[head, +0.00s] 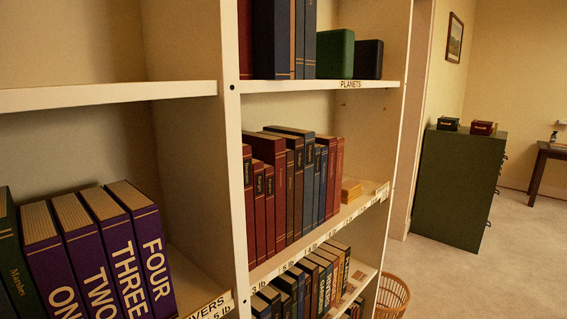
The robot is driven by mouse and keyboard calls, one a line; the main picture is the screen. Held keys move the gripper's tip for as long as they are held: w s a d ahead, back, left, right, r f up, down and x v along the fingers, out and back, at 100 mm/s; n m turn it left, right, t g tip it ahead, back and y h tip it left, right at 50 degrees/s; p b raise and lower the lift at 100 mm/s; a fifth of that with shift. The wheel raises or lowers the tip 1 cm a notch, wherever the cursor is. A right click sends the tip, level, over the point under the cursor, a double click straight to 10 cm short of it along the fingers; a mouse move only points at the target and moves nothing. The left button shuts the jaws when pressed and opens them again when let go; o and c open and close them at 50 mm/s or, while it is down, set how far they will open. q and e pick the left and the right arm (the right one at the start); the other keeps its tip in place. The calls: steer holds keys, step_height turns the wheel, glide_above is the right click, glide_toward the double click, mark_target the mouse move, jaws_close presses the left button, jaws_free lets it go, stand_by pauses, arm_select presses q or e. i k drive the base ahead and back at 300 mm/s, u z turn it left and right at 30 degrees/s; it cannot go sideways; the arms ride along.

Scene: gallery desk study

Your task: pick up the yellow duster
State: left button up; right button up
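A small yellow block-like thing (351,190), which looks like the yellow duster, lies on the middle shelf (318,236) of the bookcase's right bay. It sits at the right end of a row of red, brown and blue books (291,190), near the bay's right side. Its exact form is too small to tell. Neither of my grippers is in view.
The bookcase upright (232,150) divides the bays. Purple numbered books (88,250) stand at lower left. Green and dark boxes (335,54) sit on the upper shelf. A wicker basket (393,297) stands beside the bookcase. Open floor lies before a green cabinet (458,188).

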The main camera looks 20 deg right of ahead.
mark_target(351, 189)
steer(key=u, duration=3.5)
steer(key=k, duration=2.5)
steer(key=z, duration=2.1)
